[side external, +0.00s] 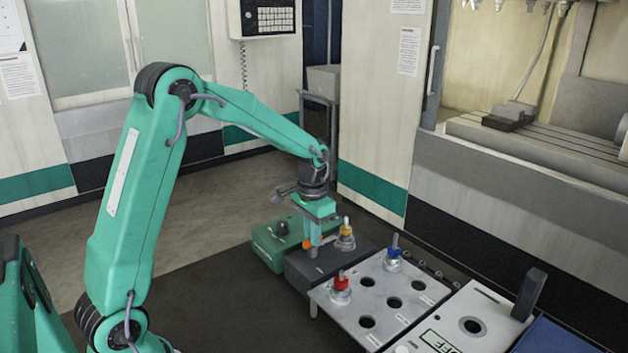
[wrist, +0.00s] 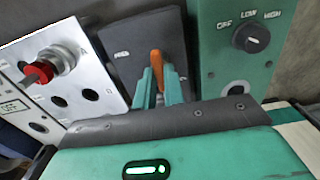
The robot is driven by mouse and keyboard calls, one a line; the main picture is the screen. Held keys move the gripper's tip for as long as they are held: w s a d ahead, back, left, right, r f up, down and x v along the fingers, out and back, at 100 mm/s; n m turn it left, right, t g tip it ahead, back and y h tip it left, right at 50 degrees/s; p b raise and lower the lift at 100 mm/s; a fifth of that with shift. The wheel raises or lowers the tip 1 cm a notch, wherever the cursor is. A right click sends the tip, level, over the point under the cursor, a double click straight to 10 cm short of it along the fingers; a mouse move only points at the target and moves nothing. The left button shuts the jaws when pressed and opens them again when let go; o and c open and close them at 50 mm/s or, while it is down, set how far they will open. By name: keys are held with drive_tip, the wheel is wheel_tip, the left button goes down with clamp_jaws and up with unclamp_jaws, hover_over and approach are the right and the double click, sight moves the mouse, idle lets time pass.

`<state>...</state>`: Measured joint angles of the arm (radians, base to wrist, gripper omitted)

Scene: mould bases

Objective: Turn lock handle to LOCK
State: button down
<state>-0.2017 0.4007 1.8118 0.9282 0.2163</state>
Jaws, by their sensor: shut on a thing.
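The orange lock handle (wrist: 157,62) is on a dark grey block (wrist: 125,25) and points up the picture in the wrist view. It also shows in the side view as a small orange part (side external: 307,243) on the dark block. My gripper (wrist: 158,88) points down at the block, its green fingers shut on the handle from both sides. It also shows in the side view (side external: 314,241). Small white lettering lies on the block to the left of the handle, too small to read surely. The mark at the right is partly hidden by a finger.
A green box with a black knob (wrist: 251,37), marked OFF, LOW and HIGH, is beside the block. A light panel (side external: 325,295) has several holes, a red-collared holder (side external: 341,288) and a blue-collared one (side external: 393,254). A yellow-collared holder (side external: 345,236) stands close to my gripper.

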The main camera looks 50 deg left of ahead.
idle(0.3)
drive_tip(key=c, duration=1.5)
unclamp_jaws()
drive_tip(key=shift+r, duration=0.1)
drive_tip(key=shift+r, duration=3.8)
drive_tip(key=shift+s+r, duration=0.1)
